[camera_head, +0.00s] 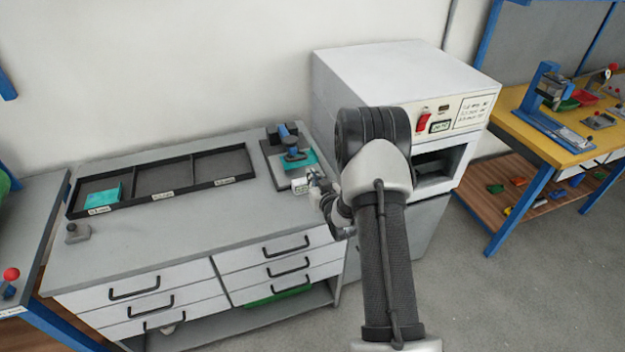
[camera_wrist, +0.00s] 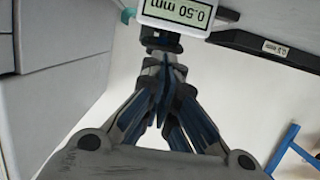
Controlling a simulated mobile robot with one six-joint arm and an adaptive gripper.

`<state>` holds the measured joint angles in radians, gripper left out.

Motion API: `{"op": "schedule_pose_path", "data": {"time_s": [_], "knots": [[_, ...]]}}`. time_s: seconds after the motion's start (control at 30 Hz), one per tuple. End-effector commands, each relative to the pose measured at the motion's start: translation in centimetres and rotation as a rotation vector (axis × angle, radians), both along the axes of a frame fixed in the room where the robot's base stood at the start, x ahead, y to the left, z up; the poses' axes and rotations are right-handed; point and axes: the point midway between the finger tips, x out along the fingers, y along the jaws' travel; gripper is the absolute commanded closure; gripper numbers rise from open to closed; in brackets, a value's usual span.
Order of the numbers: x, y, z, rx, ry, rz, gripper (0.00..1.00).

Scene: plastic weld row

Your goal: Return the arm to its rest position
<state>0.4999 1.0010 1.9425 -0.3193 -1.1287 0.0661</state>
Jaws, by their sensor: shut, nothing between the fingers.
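My arm reaches up in front of the white oven-like machine (camera_head: 400,85) in the head view. My gripper (camera_wrist: 165,65) shows in the wrist view with its blue-lined fingers together and nothing between them. In the head view it is partly hidden by my arm, near the right end of the grey workbench (camera_head: 150,240). A gauge display (camera_wrist: 182,12) reading 0.50 mm is just beyond the fingertips in the wrist view. I cannot tell whether the fingers touch it. The gauge (camera_head: 292,155) stands on a dark base with a teal piece at it.
A black three-compartment tray (camera_head: 162,195) lies on the bench, with a teal piece (camera_head: 103,197) in its left compartment. A small grey block (camera_head: 77,232) stands at the front left. A yellow-topped table (camera_head: 560,130) with tools is at right. The bench's front middle is clear.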

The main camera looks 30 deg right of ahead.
Motion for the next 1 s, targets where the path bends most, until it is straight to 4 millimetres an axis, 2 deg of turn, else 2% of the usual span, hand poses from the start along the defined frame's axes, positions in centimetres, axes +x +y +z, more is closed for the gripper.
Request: {"op": "schedule_pose_path", "data": {"time_s": [0.5, 0.6, 0.67, 0.83, 1.0], "knots": [[0.0, 0.0, 0.2, 0.0, -0.002, 0.0, 1.0], [0.2, 0.2, 0.8, -0.005, 0.005, 0.003, 1.0], [0.4, 0.6, 1.9, -0.009, 0.021, 0.005, 1.0], [0.6, 2.9, 7.5, -0.026, 0.125, 0.012, 1.0], [-1.9, 6.6, 13.5, -0.029, 0.262, 0.016, 1.0]]}}
